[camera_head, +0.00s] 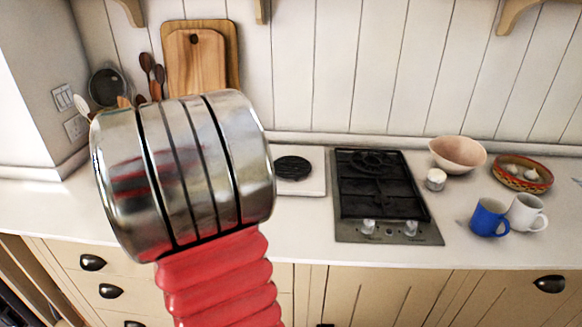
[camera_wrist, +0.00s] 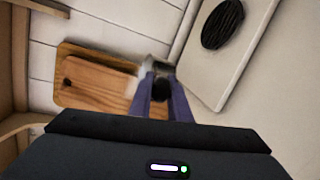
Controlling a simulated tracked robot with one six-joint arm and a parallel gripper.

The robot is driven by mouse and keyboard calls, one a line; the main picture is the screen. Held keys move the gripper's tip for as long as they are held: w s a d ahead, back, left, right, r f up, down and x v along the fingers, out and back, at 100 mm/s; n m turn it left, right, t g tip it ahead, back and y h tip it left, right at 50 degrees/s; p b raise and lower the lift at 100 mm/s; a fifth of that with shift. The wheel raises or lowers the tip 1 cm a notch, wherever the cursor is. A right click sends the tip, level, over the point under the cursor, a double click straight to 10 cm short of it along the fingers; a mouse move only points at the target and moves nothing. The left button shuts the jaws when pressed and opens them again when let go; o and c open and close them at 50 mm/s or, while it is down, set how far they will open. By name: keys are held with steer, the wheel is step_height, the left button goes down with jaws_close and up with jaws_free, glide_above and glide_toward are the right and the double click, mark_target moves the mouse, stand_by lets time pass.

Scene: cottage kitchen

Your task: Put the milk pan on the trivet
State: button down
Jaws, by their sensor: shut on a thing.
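My gripper (camera_wrist: 162,98) shows in the wrist view, its two purple-blue fingers shut around a small dark thing (camera_wrist: 161,88). This looks like part of the milk pan, probably its handle; the pan's body cannot be made out clearly. In the head view my own arm hides the gripper and whatever it holds. A round black trivet (camera_head: 293,168) lies on a white board left of the hob. It also shows at the top of the wrist view (camera_wrist: 222,24), to the right of my fingers and apart from them.
Wooden boards (camera_head: 200,62) lean on the back wall, near the wooden spoons (camera_head: 151,72) and a round dark-faced thing (camera_head: 108,87). The gas hob (camera_head: 378,228) stands right of the trivet. Further right are a pink bowl (camera_head: 457,154), a blue mug (camera_head: 488,217) and a white mug (camera_head: 525,212).

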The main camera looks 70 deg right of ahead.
steer(key=s+d+m+g, duration=0.3)
steer(key=s+d, duration=0.3)
steer(key=s, duration=0.8)
steer(key=shift+s+d+r+g, duration=0.2)
steer(key=shift+s+r+g, duration=0.2)
steer(key=shift+g, duration=0.4)
step_height(320, 180, down, 6)
steer(key=shift+w+f, duration=0.1)
steer(key=shift+f, duration=0.15)
steer(key=shift+f, duration=1.85)
steer(key=c, duration=1.7)
jaws_free()
steer(key=shift+o, duration=0.2)
